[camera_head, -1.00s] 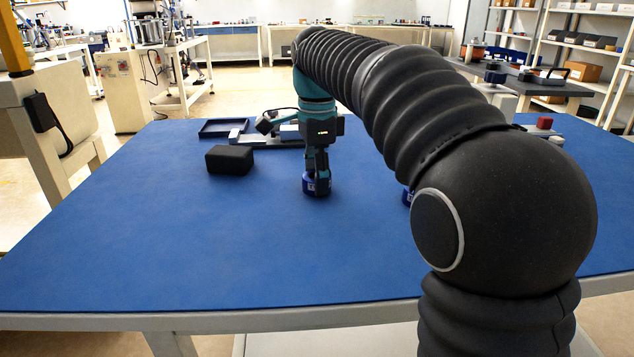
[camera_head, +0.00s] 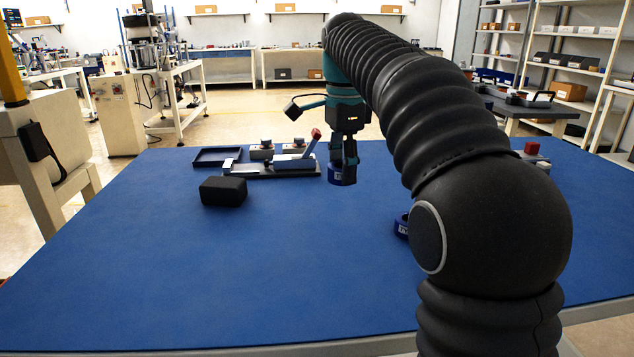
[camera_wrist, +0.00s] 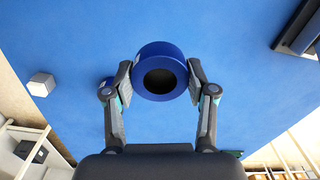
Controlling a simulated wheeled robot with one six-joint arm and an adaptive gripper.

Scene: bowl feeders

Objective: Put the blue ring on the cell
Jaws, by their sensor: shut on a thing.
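My gripper (camera_head: 344,162) is shut on a blue ring (camera_head: 341,177), holding it above the blue table, right of the lever fixture. In the wrist view the two fingers of my gripper (camera_wrist: 159,72) press on opposite sides of the ring (camera_wrist: 160,48), whose dark round hole faces the camera. I cannot tell for certain which thing is the cell.
A grey fixture (camera_head: 258,168) with a red-tipped lever (camera_head: 315,135) stands at the back. A dark tray (camera_head: 217,150) and a black block (camera_head: 223,191) lie left of it. A red-topped piece (camera_head: 532,148) stands at the right. The front left table is clear.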

